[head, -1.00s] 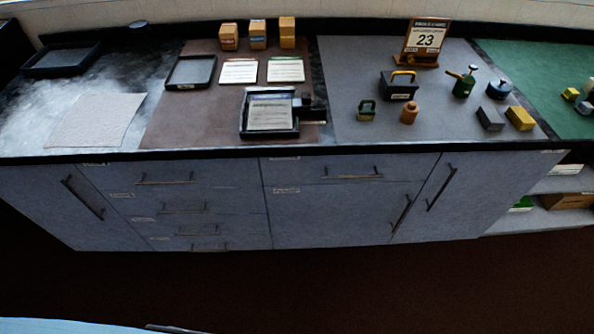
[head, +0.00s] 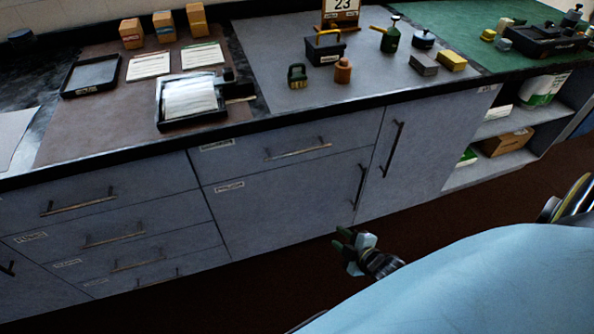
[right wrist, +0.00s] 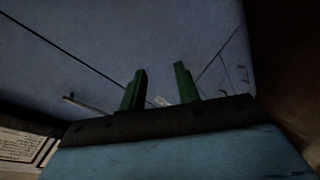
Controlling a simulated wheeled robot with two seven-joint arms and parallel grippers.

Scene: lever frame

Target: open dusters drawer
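The blue-grey cabinet has a wide upper drawer (head: 325,137) with a bar handle (head: 298,149) and a small label (head: 217,145). A stack of drawers (head: 115,230), each with a bar handle, stands to its left. All these drawers look shut. The label words are too small to read, so I cannot tell which drawer is for dusters. My right gripper (head: 352,247) is in front of the cabinet, low and apart from the handles. In the right wrist view its green fingers (right wrist: 160,88) are spread and empty, facing the cabinet front. My left gripper is out of view.
A tall door (head: 425,140) and a lower door (head: 290,205) have bar handles. Open shelves (head: 490,170) are at the right. The countertop holds a paper tray (head: 190,100), a black toolbox (head: 318,50) and several small things. The dark floor in front is clear.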

